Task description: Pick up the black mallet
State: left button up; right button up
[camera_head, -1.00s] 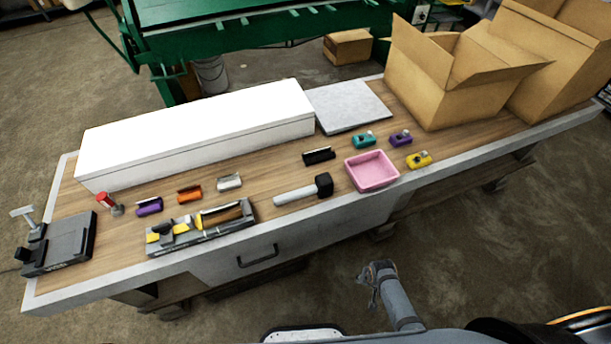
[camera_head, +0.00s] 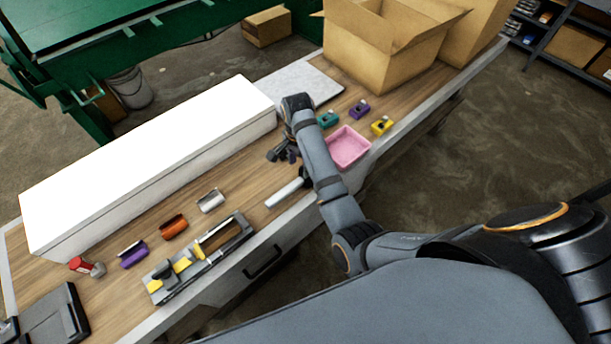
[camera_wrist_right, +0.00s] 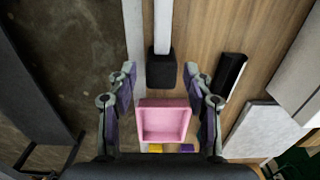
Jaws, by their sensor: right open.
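The black mallet lies on the workbench. In the head view its pale handle (camera_head: 285,193) shows, and my right arm hides most of its head. In the right wrist view the black head (camera_wrist_right: 161,70) and the light handle (camera_wrist_right: 162,28) show, with the handle pointing away from the gripper. My right gripper (camera_head: 283,154) is over the bench near the mallet. In the right wrist view its open, empty fingers (camera_wrist_right: 160,76) stand to either side of the mallet head, apart from it; their height above it is hard to tell. My left gripper is not in view.
A pink tray (camera_head: 348,147) sits right of my forearm and shows between the fingers in the wrist view. A black holder (camera_wrist_right: 231,74) lies close to one finger. A long white box (camera_head: 150,170) and open cardboard boxes (camera_head: 385,45) stand on the bench (camera_head: 225,247).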

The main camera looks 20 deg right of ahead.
aim_at(297, 181)
jog(key=shift+a+f, duration=0.15)
jog(key=shift+f, duration=0.2)
notch_tip(297, 181, down, 5)
jog(key=shift+r+p, duration=0.2)
jog(key=shift+p, duration=0.3)
jog(key=shift+a+f, duration=0.1)
jog(key=shift+f, duration=0.15)
jog(key=f, duration=0.1)
jog(key=f+p, duration=0.1)
jog(key=f, duration=0.2)
jog(key=shift+a, duration=0.35)
jog(key=shift+f, duration=0.35)
grip_shut()
